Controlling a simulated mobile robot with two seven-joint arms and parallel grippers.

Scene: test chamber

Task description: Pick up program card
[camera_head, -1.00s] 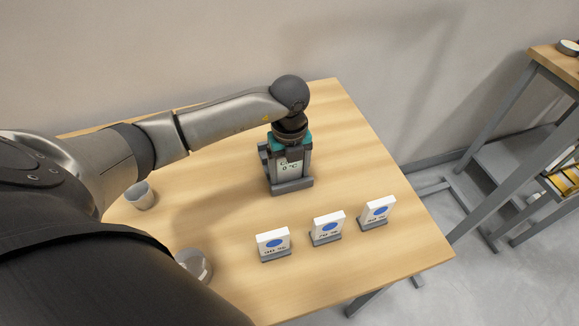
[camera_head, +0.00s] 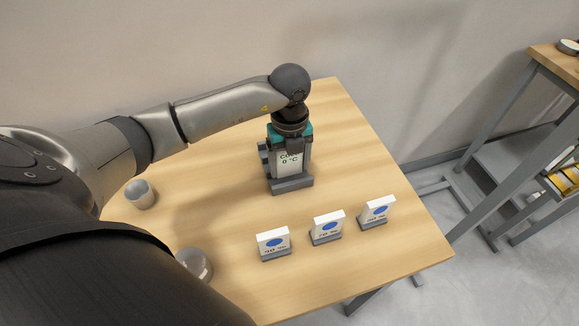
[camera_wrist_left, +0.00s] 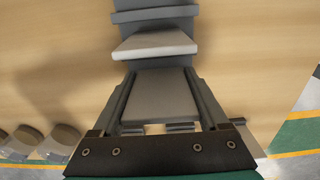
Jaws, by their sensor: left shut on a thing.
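The program card (camera_head: 291,161) is white, with dark text reading about "COLD 0 °C". It stands upright just above a grey holder (camera_head: 292,185) on the wooden table. My left gripper (camera_head: 290,149), with a teal band, points straight down from above and is shut on the card. In the left wrist view the card (camera_wrist_left: 155,45) shows as a pale edge at the fingertips, with the grey holder (camera_wrist_left: 155,15) beyond. Whether the card's lower edge is clear of the holder is hidden. My right gripper is not in view.
Three white cards with blue ovals, left (camera_head: 273,242), middle (camera_head: 327,226) and right (camera_head: 377,209), stand in grey bases at the front right. Two cups (camera_head: 141,195) (camera_head: 193,264) stand at the left. The table (camera_head: 360,150) is clear right of the holder.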

